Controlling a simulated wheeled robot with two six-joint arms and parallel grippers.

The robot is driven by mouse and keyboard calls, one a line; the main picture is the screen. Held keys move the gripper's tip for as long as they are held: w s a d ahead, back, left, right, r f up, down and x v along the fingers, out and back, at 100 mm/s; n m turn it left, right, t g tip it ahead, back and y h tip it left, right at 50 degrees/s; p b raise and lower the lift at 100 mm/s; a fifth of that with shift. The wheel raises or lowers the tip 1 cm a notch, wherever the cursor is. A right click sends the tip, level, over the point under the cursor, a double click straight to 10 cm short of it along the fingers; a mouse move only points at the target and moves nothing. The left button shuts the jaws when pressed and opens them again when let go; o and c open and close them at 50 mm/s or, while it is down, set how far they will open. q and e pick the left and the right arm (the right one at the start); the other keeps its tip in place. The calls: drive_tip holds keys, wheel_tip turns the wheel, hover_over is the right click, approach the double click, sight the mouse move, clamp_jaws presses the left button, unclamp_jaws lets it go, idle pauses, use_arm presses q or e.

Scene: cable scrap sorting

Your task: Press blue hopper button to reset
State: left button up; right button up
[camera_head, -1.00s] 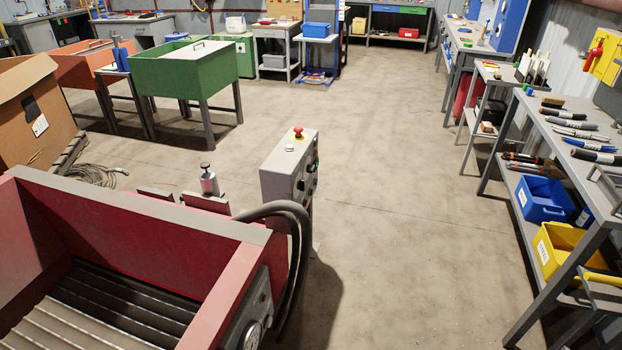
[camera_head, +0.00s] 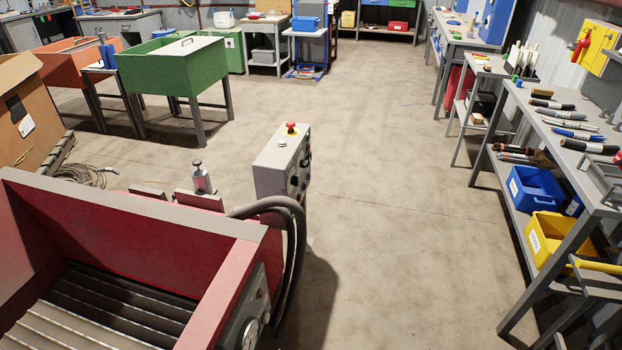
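A red hopper (camera_head: 130,215) with a ribbed conveyor bed (camera_head: 110,305) fills the lower left. A grey control box (camera_head: 283,165) stands behind its right corner. The box has a red mushroom button (camera_head: 291,128) on a yellow base on top, a pale round button (camera_head: 282,143) beside it, and several small knobs on its right face, too small to tell their colours surely. A round dial (camera_head: 249,335) sits on the hopper's front panel. I cannot make out a blue button on the hopper. Neither of my grippers is in view.
Black hoses (camera_head: 292,235) loop out beside the control box. A grey workbench (camera_head: 560,120) with tools, a blue bin (camera_head: 535,190) and a yellow bin (camera_head: 550,238) lines the right. Green (camera_head: 175,75) and orange (camera_head: 75,62) tubs stand at the back left. The middle floor (camera_head: 390,150) is clear.

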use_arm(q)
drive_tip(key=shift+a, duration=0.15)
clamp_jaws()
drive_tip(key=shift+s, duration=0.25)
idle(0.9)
